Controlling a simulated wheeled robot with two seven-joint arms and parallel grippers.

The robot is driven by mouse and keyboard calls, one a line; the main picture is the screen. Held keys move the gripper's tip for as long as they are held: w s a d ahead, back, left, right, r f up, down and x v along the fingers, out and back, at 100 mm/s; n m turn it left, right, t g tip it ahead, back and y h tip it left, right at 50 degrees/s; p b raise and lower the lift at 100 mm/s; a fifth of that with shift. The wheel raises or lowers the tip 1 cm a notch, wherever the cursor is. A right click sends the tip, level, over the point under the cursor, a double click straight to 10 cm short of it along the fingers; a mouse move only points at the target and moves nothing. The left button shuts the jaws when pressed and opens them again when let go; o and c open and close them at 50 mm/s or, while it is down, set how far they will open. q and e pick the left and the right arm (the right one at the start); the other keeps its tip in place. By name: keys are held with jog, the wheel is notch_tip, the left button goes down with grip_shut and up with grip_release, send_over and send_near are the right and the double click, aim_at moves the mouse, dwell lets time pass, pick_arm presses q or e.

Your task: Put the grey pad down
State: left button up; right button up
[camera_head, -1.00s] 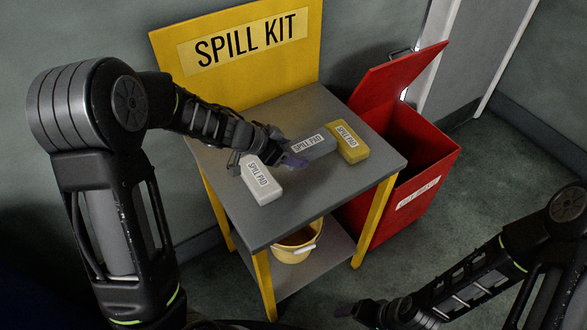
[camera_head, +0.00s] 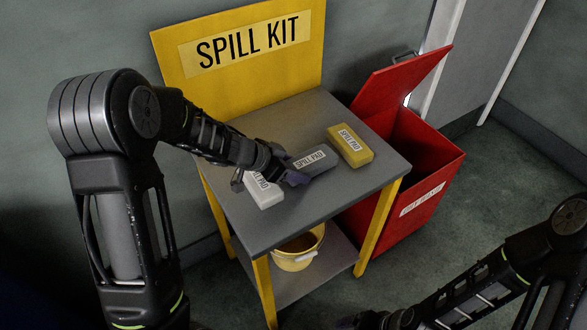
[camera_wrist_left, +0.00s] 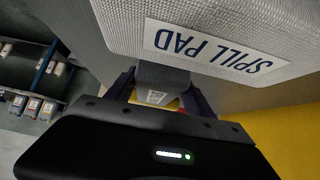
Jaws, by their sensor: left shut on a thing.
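The grey pad (camera_head: 323,166), labelled SPILL PAD, is in my left gripper (camera_head: 292,168) over the grey table top (camera_head: 268,228). The fingers are shut on its left end. I cannot tell whether its underside touches the table. In the left wrist view the grey pad (camera_wrist_left: 163,76) shows between the fingers. The white pad (camera_head: 264,197) lies on the table just in front of the hand, partly hidden by it. It looms close in the left wrist view (camera_wrist_left: 120,30). My right gripper (camera_head: 362,321) is at the bottom edge, partly cut off.
A yellow pad (camera_head: 349,146) lies behind and right of the grey pad, with a gap. A yellow SPILL KIT board (camera_head: 240,85) stands behind the table. A red lidded bin (camera_head: 422,197) stands open at right. A yellow bucket (camera_head: 300,258) sits on the lower shelf. The table's front right is clear.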

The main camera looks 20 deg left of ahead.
pick_arm(q)
jog(key=shift+f, duration=0.2)
jog(key=o, duration=1.4)
jog(key=shift+r, duration=0.15)
jog(key=shift+r, duration=0.25)
jog(key=p+v, duration=0.5)
jog(key=v, duration=0.6)
jog(key=shift+s, duration=0.15)
jog(key=shift+s+a+r, duration=0.15)
jog(key=shift+s+a, duration=0.05)
